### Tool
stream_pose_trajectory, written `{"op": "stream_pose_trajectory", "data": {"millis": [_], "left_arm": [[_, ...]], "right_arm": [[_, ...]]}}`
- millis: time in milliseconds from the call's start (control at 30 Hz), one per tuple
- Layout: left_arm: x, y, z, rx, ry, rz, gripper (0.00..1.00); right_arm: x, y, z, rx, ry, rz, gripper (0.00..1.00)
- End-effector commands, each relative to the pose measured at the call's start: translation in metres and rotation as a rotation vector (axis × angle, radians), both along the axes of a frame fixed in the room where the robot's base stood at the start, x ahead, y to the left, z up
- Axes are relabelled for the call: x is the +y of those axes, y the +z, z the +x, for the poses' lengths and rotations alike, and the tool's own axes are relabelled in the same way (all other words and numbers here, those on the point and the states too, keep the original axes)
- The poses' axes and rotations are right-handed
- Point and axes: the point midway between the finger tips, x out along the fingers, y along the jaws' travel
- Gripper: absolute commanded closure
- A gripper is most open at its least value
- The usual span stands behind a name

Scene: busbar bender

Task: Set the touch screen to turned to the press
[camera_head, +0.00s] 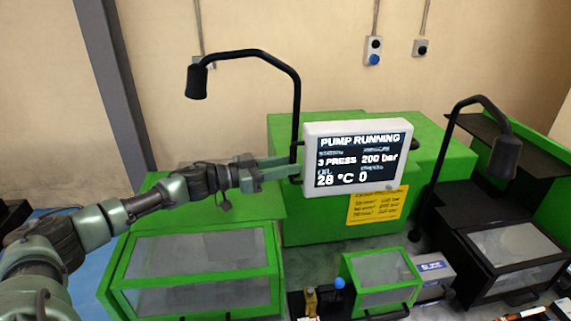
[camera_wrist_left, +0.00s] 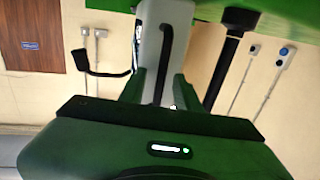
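The touch screen (camera_head: 361,130) is a white-framed box with a dark display, facing the head camera and reading "PUMP RUNNING", "3 PRESS", "200 bar". It has a black handle on each side. My left gripper (camera_head: 296,168) is at its left edge, by the left handle (camera_head: 297,152). In the left wrist view, the screen's pale side (camera_wrist_left: 165,30) and the black handle (camera_wrist_left: 165,50) show. The handle stands between the two green fingers of my left gripper (camera_wrist_left: 158,94), with gaps on both sides. My right gripper is not in view.
A black gooseneck lamp (camera_head: 297,90) rises behind the screen's left side; another lamp (camera_head: 505,155) stands at right. Green machines with clear covers (camera_head: 195,255) (camera_head: 380,268) stand below. A yellow label (camera_head: 376,207) hangs under the screen.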

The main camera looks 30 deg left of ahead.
Motion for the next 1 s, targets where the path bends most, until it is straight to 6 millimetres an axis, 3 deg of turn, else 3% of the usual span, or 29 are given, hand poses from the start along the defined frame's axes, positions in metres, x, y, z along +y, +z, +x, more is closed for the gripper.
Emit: {"op": "stream_pose_trajectory", "data": {"millis": [67, 167, 200, 1000], "left_arm": [[0.0003, -0.0003, -0.0002, 0.000, 0.000, 0.000, 0.70], [0.0003, -0.0003, -0.0002, 0.000, 0.000, 0.000, 0.98], [0.0003, -0.0003, -0.0003, 0.000, 0.000, 0.000, 1.00], [0.0009, -0.0007, -0.0003, 0.001, 0.001, 0.001, 1.00]], "right_arm": [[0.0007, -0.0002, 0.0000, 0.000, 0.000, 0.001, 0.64], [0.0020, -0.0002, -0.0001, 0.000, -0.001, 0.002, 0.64], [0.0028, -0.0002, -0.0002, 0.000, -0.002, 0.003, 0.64], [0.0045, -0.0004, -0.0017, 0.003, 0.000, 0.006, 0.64]]}}
